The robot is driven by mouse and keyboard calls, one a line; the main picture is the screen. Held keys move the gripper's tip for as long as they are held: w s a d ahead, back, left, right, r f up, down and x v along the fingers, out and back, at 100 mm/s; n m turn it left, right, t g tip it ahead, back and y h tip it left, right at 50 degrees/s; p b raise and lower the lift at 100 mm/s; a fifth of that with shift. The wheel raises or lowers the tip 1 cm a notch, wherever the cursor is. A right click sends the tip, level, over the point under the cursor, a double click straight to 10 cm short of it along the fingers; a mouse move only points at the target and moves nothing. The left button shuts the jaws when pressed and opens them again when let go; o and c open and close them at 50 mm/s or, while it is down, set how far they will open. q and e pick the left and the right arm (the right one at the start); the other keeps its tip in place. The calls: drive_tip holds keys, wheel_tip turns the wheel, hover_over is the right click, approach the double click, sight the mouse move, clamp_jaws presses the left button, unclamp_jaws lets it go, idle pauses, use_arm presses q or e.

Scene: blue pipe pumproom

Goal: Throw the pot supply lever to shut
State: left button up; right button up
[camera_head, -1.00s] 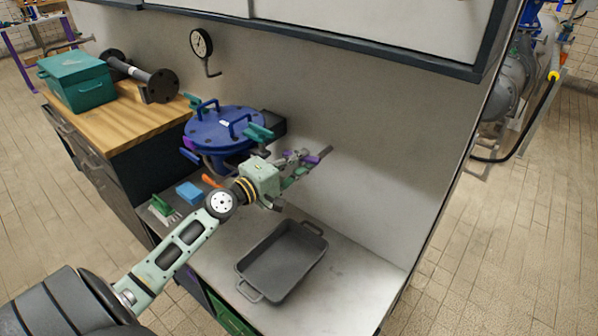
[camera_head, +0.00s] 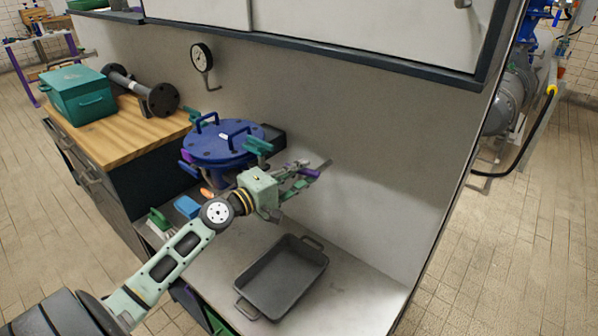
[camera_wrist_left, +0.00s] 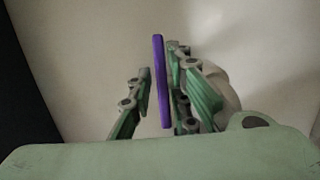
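A purple lever (camera_head: 308,172) shows at my left gripper in the head view, near the back wall and right of the blue lidded vessel (camera_head: 220,150). In the left wrist view the lever (camera_wrist_left: 161,82) stands as a narrow purple bar between the two green fingers. My left gripper (camera_wrist_left: 160,85) is open around it; a gap shows on the left finger's side, and the bar is close to the right finger. Whether it touches that finger I cannot tell. The lever's mount is hidden. My right gripper is not in view.
A dark grey pan (camera_head: 283,275) sits on the bench right of my left arm. A blue block (camera_head: 187,207) lies left of it. A teal toolbox (camera_head: 78,95) and a dark flanged pipe (camera_head: 145,92) rest on the wooden top. A gauge (camera_head: 201,57) hangs on the wall.

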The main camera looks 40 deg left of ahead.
use_arm(q)
drive_tip(key=shift+s, duration=0.15)
drive_tip(key=v, duration=1.1)
drive_tip(key=shift+s+a, duration=0.2)
drive_tip(key=shift+s, duration=0.2)
